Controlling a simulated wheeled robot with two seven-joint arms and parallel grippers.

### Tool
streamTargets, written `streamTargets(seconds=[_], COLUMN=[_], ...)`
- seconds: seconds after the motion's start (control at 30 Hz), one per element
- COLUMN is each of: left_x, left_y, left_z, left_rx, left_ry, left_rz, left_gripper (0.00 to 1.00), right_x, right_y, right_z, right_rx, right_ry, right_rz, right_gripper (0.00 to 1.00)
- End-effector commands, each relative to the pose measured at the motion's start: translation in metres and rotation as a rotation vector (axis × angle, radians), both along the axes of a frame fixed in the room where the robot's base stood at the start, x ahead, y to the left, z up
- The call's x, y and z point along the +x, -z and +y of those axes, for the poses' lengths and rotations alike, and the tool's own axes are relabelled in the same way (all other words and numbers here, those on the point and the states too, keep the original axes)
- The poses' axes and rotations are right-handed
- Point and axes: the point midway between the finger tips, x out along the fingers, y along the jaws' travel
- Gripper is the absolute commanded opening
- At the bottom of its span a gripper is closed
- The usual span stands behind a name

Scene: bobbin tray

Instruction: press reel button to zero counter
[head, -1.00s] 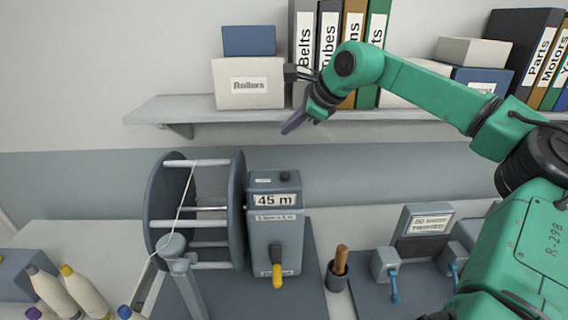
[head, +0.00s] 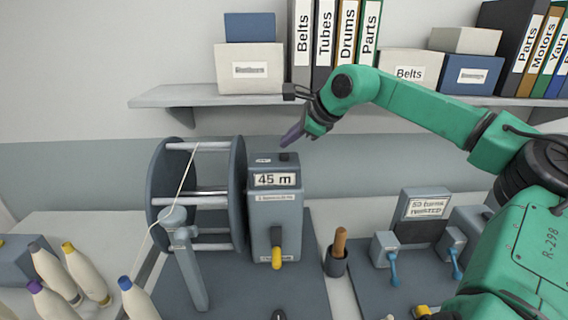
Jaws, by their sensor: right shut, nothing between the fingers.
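The reel (head: 236,195) stands at the left of the bench, with a thread running down from it. Beside it is the grey counter box (head: 273,215), whose display (head: 275,180) reads "45 m". A small dark button (head: 284,156) sits on top of the box at its right. A crank with a yellow knob (head: 277,258) hangs on its front. My left gripper is out of view.
A shelf (head: 210,95) with boxes and binders runs behind my right arm. Several bobbins (head: 88,273) stand at the lower left. A cup with a wooden handle (head: 336,262) and blue-handled devices (head: 386,250) stand to the right of the box.

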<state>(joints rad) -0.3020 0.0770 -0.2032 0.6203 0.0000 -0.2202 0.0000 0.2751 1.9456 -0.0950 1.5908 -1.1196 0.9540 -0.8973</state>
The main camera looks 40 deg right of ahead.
Motion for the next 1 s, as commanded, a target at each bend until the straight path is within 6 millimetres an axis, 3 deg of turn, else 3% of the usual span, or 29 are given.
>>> streamTargets(seconds=[1.0], left_x=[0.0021], left_y=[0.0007], left_z=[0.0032], left_rx=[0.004], left_ry=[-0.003], left_rz=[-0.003], left_gripper=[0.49], right_x=[0.0001], right_y=[0.0016], right_z=[-0.0001], right_rx=[0.001], right_ry=[0.001], right_rz=[0.0], right_gripper=[0.0])
